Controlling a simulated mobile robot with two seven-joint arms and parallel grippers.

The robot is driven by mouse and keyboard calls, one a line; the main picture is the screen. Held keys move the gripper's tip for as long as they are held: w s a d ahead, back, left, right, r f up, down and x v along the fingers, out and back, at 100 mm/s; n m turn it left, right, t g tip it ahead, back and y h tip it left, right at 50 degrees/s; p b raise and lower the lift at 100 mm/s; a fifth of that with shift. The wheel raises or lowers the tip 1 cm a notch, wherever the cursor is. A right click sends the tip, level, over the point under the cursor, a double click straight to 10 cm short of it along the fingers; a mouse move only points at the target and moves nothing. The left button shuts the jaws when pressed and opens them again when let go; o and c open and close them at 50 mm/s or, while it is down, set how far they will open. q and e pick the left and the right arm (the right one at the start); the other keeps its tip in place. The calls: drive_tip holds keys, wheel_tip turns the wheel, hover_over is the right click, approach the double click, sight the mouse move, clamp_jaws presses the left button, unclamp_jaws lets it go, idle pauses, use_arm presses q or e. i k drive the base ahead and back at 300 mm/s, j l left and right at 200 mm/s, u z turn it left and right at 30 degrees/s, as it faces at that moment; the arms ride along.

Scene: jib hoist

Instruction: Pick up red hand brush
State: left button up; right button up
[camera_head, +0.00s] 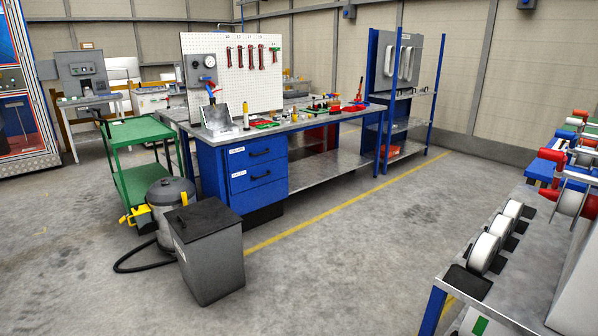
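No red hand brush can be made out for certain from here. Several small red items lie on the grey top of the blue workbench (300,124). A flat red item (355,108) lies toward the right end of that top, and an upright red tool (359,91) stands close by. Another red item (262,122) lies nearer the left end. They are too small to tell whether one is the brush. Neither of my grippers shows in the head view.
A dark grey bin (215,262), a grey canister (168,200) with a black hose and a green cart (135,134) stand left of the bench. A bench with white rolls (484,253) is at the right. The floor (340,260) between is clear.

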sight(335, 110)
drive_tip(key=i+l+u, duration=0.1)
drive_tip(key=i+u, duration=0.25)
drive_tip(key=i, duration=0.95)
drive_tip(key=i+z, duration=0.25)
drive_tip(key=i, duration=0.4)
drive_tip(key=i+j+z, duration=0.15)
drive_tip(key=i+z, duration=0.15)
drive_tip(key=i, duration=0.3)
drive_tip(key=i+z, duration=0.35)
drive_tip(key=i, duration=0.25)
drive_tip(key=i+z, duration=0.35)
drive_tip(key=i, duration=0.25)
drive_tip(key=i+z, duration=0.2)
drive_tip(key=i, duration=0.45)
drive_tip(key=i+j+z, duration=0.2)
drive_tip(key=i, duration=0.45)
drive_tip(key=i+u, duration=0.15)
drive_tip(key=i, duration=0.25)
drive_tip(key=i+l+u, duration=0.2)
drive_tip(key=i, duration=0.2)
drive_tip(key=i+l+u, duration=0.15)
drive_tip(key=i, duration=0.25)
drive_tip(key=i+j, duration=0.05)
